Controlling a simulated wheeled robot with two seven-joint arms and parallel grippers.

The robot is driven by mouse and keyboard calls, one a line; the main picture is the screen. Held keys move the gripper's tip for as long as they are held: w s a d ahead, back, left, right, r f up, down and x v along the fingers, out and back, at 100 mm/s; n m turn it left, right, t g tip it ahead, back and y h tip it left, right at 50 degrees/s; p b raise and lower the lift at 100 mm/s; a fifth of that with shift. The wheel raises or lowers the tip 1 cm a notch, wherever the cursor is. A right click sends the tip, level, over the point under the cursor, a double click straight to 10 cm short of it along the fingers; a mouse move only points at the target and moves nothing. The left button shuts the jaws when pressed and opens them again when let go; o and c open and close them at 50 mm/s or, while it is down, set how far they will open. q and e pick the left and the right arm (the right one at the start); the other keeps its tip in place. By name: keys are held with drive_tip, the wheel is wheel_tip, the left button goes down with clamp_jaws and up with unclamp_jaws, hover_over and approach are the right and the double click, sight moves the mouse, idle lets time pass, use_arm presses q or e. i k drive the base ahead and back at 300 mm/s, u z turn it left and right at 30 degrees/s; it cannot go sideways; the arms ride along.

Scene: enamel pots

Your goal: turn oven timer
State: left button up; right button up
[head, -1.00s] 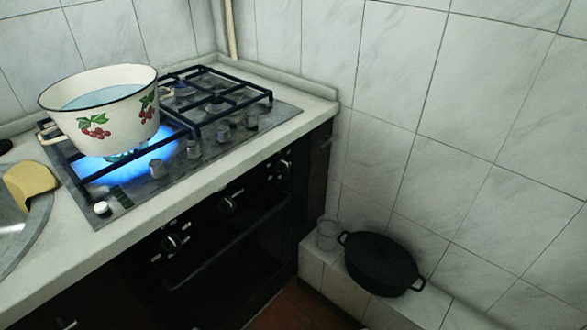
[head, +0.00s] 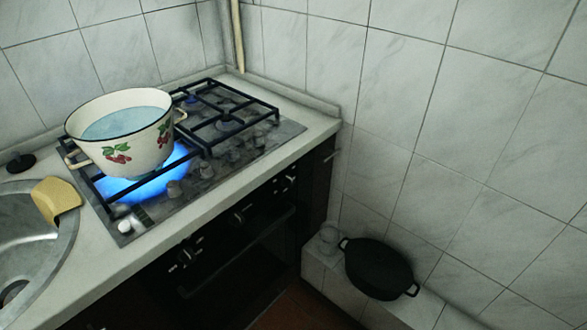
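The black oven (head: 262,245) is built in under the counter, with a dark front and a horizontal handle. Its knobs sit along the upper front panel: one at the left (head: 186,257), one in the middle (head: 241,214) and one toward the right (head: 291,178). I cannot tell from their faces which one is the timer, as they are small and dark. Neither of my grippers shows in the head view.
A white enamel pot (head: 140,150) with cherries and water stands over a lit blue burner on the gas hob (head: 215,165). A sink (head: 30,235) with a yellow sponge (head: 56,198) is at left. A lidded black pot (head: 378,268) and a glass jar (head: 328,238) stand on a tiled ledge at right.

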sight(287, 181)
drive_tip(key=z, duration=0.75)
drive_tip(key=i, duration=0.95)
drive_tip(key=u, duration=1.65)
